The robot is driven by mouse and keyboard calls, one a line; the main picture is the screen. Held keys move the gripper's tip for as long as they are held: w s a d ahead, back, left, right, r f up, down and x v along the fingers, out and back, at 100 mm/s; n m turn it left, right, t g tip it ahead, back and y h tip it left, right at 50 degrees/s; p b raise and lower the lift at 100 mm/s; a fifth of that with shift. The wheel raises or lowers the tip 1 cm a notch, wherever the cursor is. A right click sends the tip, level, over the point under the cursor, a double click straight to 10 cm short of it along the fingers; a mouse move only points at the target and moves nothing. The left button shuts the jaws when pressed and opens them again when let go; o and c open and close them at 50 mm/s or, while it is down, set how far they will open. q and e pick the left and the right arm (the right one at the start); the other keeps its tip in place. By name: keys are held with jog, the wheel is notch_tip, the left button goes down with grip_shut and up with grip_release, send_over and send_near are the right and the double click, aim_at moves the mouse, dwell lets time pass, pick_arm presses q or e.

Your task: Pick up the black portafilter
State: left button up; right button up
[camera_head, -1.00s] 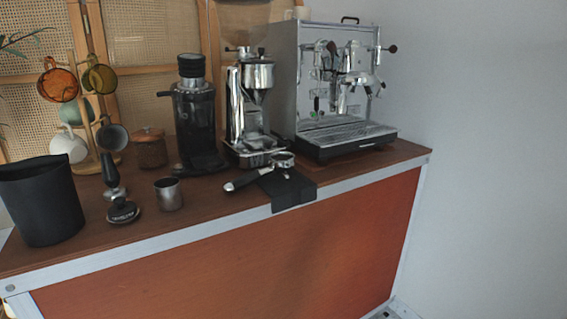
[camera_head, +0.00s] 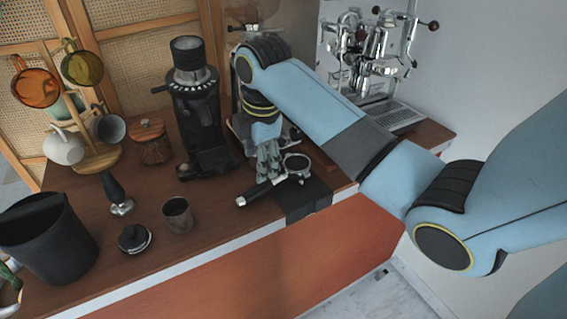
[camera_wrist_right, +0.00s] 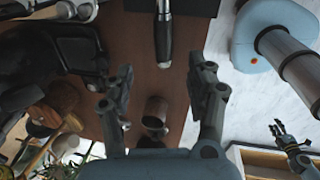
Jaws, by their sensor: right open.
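The black portafilter lies on the cart top. Its round metal basket (camera_head: 297,166) rests on a black mat (camera_head: 308,200), and its black handle (camera_head: 254,194) points to the front left. My right gripper (camera_head: 268,175) is just above and behind the handle. In the right wrist view the handle (camera_wrist_right: 163,40) shows ahead, between the lines of the two spread fingers (camera_wrist_right: 160,78). The gripper is open and empty; nothing touches its inner faces. My left gripper (camera_wrist_right: 286,136) shows small at the lower right of the wrist view; its jaw state is unclear.
A grinder (camera_head: 197,110) stands left of my right gripper. My right arm partly hides a second, chrome grinder and the espresso machine (camera_head: 368,50). A metal cup (camera_head: 178,215), tamper (camera_head: 116,194), round black tool (camera_head: 134,239) and black bin (camera_head: 45,240) stand to the left.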

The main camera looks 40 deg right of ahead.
send_over(256, 188)
jog(key=f, duration=0.4)
jog(key=shift+s+d, duration=0.15)
jog(key=shift+s, duration=0.25)
jog(key=f, duration=0.6)
jog(key=shift+w+a+p, duration=0.2)
jog(key=shift+w+p, duration=0.15)
jog(key=shift+p, duration=0.05)
grip_shut()
jog(key=shift+r, duration=0.1)
